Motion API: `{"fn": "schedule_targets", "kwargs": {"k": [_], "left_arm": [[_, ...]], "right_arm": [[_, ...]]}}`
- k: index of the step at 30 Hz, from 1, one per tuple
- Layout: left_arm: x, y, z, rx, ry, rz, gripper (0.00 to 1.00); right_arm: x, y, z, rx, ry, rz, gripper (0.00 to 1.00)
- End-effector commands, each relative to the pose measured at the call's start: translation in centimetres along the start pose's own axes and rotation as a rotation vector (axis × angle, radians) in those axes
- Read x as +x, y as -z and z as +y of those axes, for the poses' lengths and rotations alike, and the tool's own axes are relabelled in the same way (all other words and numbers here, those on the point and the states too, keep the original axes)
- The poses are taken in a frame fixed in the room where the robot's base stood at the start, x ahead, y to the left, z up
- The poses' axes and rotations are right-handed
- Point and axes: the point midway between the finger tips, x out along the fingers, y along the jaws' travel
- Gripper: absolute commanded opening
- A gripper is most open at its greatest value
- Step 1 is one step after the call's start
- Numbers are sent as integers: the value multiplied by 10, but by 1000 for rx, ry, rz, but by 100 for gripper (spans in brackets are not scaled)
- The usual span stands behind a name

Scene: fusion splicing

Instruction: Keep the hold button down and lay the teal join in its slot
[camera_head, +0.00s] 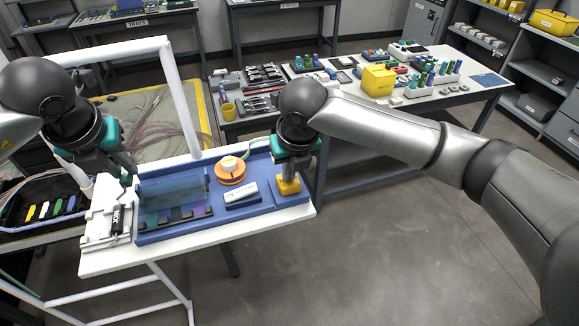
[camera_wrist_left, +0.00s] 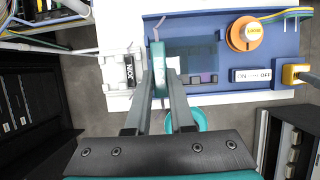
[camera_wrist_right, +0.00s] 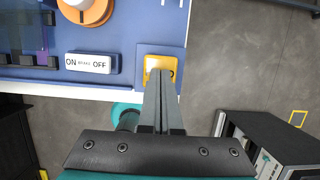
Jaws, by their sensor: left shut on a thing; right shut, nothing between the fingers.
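The yellow button (camera_head: 289,186) sits on a square blue base at the right end of the blue tray. My right gripper (camera_wrist_right: 160,78) is shut and empty, its tips against the yellow button (camera_wrist_right: 156,63); how far the button is pressed I cannot tell. My left gripper (camera_wrist_left: 162,82) is shut on the teal join (camera_wrist_left: 158,62), above the left end of the tray. A row of dark slots with coloured marks (camera_head: 178,217) lies along the tray's front, partly behind a translucent blue panel (camera_head: 172,188). The row also shows in the left wrist view (camera_wrist_left: 203,78).
An orange dial (camera_head: 230,174) and a white ON/OFF block (camera_head: 241,193) lie between the grippers. A white fixture marked NOK (camera_wrist_left: 130,71) is left of the tray. A black bin with coloured pieces (camera_head: 45,208) stands further left. A white post (camera_head: 183,100) rises behind the tray.

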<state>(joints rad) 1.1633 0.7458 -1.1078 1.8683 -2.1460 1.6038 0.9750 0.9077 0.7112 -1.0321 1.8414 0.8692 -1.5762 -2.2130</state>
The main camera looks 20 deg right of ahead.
Motion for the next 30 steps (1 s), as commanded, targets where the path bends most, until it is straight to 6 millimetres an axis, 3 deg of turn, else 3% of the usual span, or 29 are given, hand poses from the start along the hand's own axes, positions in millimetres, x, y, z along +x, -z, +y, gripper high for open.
{"fn": "schedule_targets", "kwargs": {"k": [23,30], "left_arm": [[0,0,0,0,0,0,0],[16,7,0,-1,-1,3,0]], "right_arm": [[22,7,0,-1,0,2,0],[22,7,0,-1,0,2,0]]}}
